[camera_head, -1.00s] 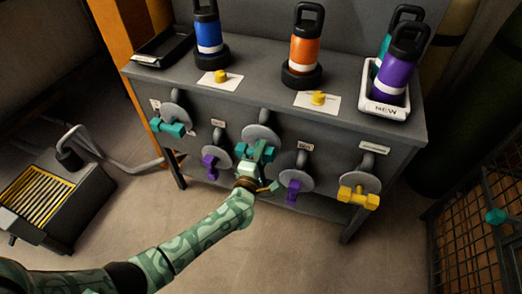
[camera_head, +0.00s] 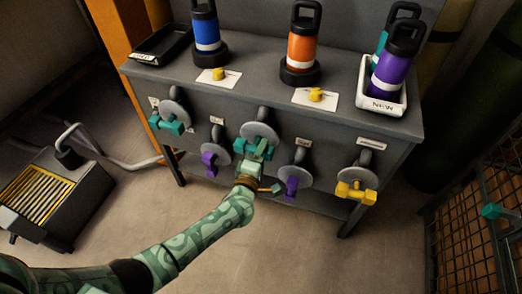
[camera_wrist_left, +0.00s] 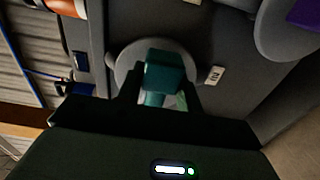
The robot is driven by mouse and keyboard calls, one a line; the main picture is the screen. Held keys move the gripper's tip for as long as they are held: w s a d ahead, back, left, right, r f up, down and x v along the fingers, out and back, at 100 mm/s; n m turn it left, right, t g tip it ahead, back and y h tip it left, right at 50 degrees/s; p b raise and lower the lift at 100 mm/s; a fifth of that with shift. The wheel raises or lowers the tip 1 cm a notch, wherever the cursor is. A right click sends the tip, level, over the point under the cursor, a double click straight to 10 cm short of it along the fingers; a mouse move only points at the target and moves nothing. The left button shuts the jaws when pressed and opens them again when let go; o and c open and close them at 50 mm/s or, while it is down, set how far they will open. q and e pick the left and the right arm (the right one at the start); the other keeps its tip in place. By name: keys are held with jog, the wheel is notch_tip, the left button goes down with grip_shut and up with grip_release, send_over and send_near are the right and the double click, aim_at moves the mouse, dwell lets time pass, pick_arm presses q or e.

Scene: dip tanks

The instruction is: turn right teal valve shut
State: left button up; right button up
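Two teal valves are on the bench front. The left teal valve (camera_head: 171,123) is clear of me. The right teal valve (camera_head: 240,145) is in the middle of the row, on a grey round flange (camera_head: 259,131). My left gripper (camera_head: 255,158) is at this right valve, coming from below and covering part of its handle. In the left wrist view the teal handle (camera_wrist_left: 165,72) lies between the two dark fingers (camera_wrist_left: 160,96). I cannot tell whether both fingers press on it. My right gripper is not in view.
Purple valves (camera_head: 211,163) and (camera_head: 291,187) flank the right teal valve, the latter close to my gripper. A yellow valve (camera_head: 357,191) is at the right. Bottles stand on the bench top (camera_head: 255,77). A wire mesh cage (camera_head: 470,250) is at the right; the floor in front is free.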

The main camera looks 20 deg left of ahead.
pick_arm(q)
jog(key=shift+d, duration=0.1)
jog(key=shift+s, duration=0.5)
jog(key=s+p, duration=0.1)
jog(key=s, duration=0.4)
jog(key=s+p, duration=0.2)
jog(key=s, duration=0.3)
jog(key=s+p, duration=0.1)
jog(key=s, duration=0.4)
jog(key=shift+s+a+p, duration=0.2)
jog(key=shift+a+p, duration=0.05)
jog(key=shift+p, duration=0.05)
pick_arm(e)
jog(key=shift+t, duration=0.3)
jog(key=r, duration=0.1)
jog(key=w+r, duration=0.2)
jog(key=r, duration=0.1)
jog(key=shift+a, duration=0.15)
